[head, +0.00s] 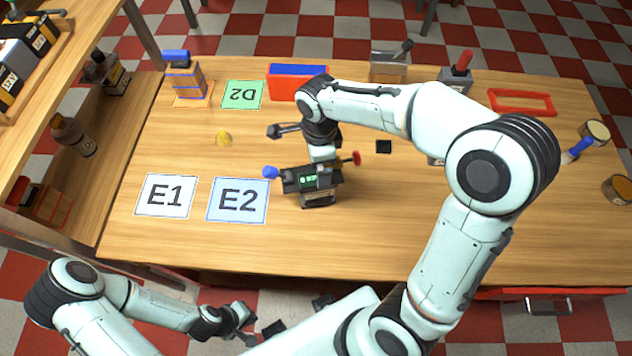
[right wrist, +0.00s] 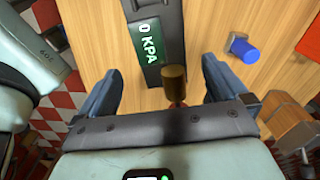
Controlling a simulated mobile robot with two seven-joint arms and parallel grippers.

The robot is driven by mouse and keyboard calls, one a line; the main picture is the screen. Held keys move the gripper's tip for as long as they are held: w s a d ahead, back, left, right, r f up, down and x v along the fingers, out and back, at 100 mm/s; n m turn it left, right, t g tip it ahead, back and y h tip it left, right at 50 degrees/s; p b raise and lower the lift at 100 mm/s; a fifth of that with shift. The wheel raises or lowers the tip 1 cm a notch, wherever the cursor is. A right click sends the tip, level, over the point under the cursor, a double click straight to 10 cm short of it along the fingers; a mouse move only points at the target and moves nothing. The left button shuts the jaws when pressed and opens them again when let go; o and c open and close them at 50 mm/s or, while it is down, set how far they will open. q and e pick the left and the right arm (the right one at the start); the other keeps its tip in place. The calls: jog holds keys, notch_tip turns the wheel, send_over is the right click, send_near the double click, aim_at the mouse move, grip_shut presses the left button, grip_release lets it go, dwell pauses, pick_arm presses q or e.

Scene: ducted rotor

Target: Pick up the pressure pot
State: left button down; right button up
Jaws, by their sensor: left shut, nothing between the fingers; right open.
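The pressure pot (head: 308,179) appears to be the dark unit with a lit green display on the table's middle, right of the E2 card. A blue knob sticks out at its left and a red one at its right. In the right wrist view the pot (right wrist: 150,45) shows its "0 KPA" label. My right gripper (right wrist: 163,84) is open above it, with a brown knob visible between its fingers; contact cannot be told. In the head view its fingers are hidden. My left gripper (head: 243,325) is shut and empty, low in front of the table.
The cards E1 (head: 165,195) and E2 (head: 238,200) lie left of the pot, with a green D2 card (head: 242,95) behind. A red-and-blue bin (head: 297,82) stands at the back. A small black square (head: 383,146) lies to the right. The table's front right is clear.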

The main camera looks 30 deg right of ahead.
aim_at(312, 184)
notch_tip(312, 184, down, 8)
jog(key=shift+w+a+r, duration=0.1)
jog(key=shift+w, duration=0.05)
dwell(0.3)
jog(key=shift+c, duration=0.3)
jog(key=shift+r, duration=0.1)
jog(key=c, duration=1.3)
